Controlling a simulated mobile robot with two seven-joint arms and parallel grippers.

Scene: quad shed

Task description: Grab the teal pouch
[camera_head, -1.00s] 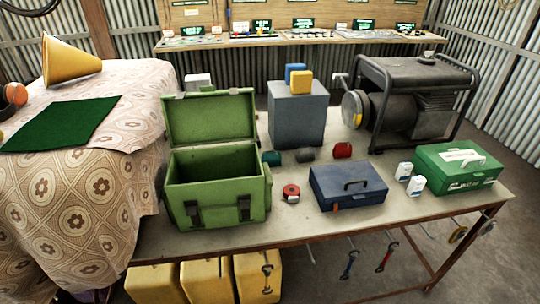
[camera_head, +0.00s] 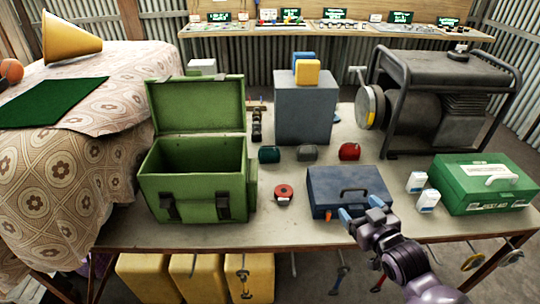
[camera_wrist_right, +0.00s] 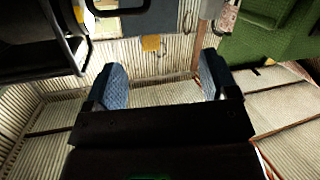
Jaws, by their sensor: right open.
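The teal pouch (camera_head: 269,154) lies on the workbench, in front of the grey box and right of the open green case. A grey pouch (camera_head: 307,153) and a red pouch (camera_head: 349,151) lie to its right. My right gripper (camera_head: 360,208) is open and empty at the front edge of the blue toolbox, well to the right of and nearer than the teal pouch. Its two blue fingers stand apart in the right wrist view (camera_wrist_right: 163,82), with nothing between them. I cannot make out the teal pouch there. My left gripper is not in view.
The green case (camera_head: 196,190) stands left with its lid up. The blue toolbox (camera_head: 325,192), red tape measure (camera_head: 284,191), white bottles (camera_head: 427,201) and green first-aid box (camera_head: 485,186) line the front. The grey box (camera_head: 305,112) and generator (camera_head: 440,115) stand behind.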

